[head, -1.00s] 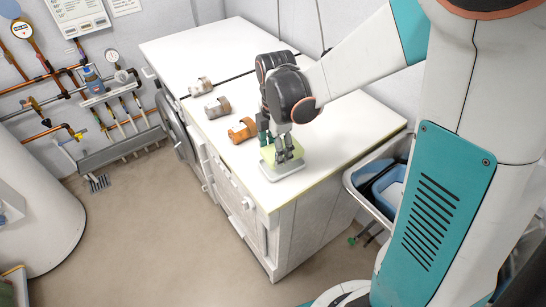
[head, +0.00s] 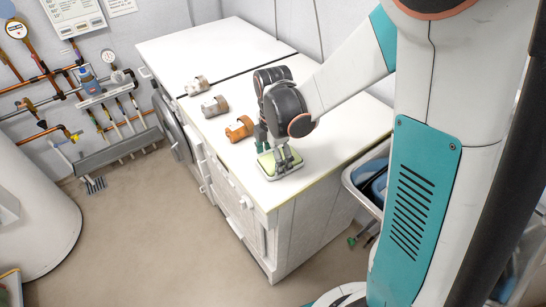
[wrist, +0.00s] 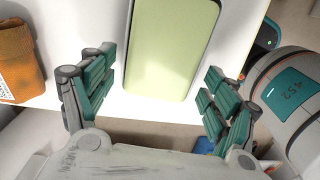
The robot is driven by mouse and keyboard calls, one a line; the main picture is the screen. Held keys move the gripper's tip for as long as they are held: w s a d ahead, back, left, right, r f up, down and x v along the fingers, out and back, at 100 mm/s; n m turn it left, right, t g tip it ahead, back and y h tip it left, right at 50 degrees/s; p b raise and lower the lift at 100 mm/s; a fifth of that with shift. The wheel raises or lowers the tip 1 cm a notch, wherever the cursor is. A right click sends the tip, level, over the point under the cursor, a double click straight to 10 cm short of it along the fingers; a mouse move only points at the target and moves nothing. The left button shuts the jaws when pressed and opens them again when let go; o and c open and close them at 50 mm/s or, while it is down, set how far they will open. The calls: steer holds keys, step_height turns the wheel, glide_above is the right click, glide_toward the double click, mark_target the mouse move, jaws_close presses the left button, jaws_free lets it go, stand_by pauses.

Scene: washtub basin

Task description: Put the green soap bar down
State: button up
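The green soap bar (head: 287,168) lies flat near the front corner of the white counter, directly below my gripper. It has a pale edge; whether a separate dish lies under it I cannot tell. In the wrist view the bar (wrist: 172,45) is a pale green rounded rectangle ahead of and between my fingers, its far end cut off by the frame. My gripper (wrist: 158,88) is open, with a visible gap between each finger and the bar's sides. In the head view my gripper (head: 277,155) partly covers the bar.
An orange roll (head: 240,129), a brown-grey roll (head: 215,106) and a pale roll (head: 197,86) stand in a row along the counter's left edge. The counter (head: 325,145) is clear right of my gripper. A tub (head: 367,185) with blue contents stands beyond the right edge.

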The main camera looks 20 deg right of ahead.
mark_target(273, 161)
steer(key=shift+r, duration=0.15)
step_height(273, 161, up, 12)
steer(key=p, duration=0.4)
steer(key=s+d+r+m+t, duration=0.1)
steer(key=s+r+m+t, duration=0.2)
steer(key=s+m, duration=0.4)
steer(key=s+d+r+m+t, duration=0.1)
steer(key=s+r+m+t, duration=0.3)
steer(key=m, duration=0.9)
steer(key=s+r, duration=0.2)
steer(key=s, duration=0.1)
steer(key=shift+s+d, duration=0.2)
steer(key=shift+s, duration=0.05)
